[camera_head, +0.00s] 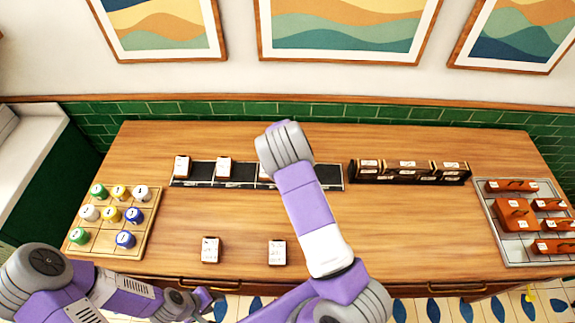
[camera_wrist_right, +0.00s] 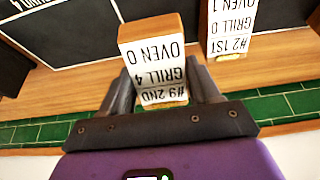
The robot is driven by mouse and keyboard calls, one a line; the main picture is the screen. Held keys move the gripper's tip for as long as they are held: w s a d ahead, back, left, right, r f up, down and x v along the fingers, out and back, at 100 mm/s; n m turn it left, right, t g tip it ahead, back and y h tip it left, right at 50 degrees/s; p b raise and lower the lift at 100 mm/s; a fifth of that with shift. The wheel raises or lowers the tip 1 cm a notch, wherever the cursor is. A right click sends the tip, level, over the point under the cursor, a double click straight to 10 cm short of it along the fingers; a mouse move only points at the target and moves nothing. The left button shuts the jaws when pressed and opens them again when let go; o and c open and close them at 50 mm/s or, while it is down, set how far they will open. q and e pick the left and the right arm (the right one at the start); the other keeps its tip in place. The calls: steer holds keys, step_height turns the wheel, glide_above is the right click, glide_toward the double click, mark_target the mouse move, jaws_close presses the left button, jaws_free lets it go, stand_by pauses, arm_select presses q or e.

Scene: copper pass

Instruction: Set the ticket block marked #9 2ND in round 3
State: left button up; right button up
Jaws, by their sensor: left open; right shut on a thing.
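The ticket block marked #9 2ND, GRILL 4, OVEN 0 (camera_wrist_right: 157,62) is white-faced with wooden ends. My right gripper (camera_wrist_right: 163,95) is shut on it, a finger on each side. It is at the black strip, whose dark panels (camera_wrist_right: 75,30) show beyond it; I cannot tell if it touches the strip. In the head view my right arm covers that gripper and part of the black strip (camera_head: 203,173). A block marked #2 1ST (camera_wrist_right: 230,28) stands apart beside the held one. My left gripper (camera_head: 207,301) is open and empty at the counter's front edge.
Two ticket blocks, one left (camera_head: 211,250) and one right (camera_head: 277,252), sit near the front. A block (camera_head: 182,167) stands at the strip's left end. A dark rack (camera_head: 409,171), a jar board (camera_head: 147,223) and a metal tray (camera_head: 512,258) flank the clear wood.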

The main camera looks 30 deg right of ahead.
steer(key=shift+w+f, duration=0.1)
steer(key=shift+f, duration=2.45)
steer(key=shift+f, duration=0.2)
steer(key=o, duration=1.1)
steer(key=shift+r, duration=0.15)
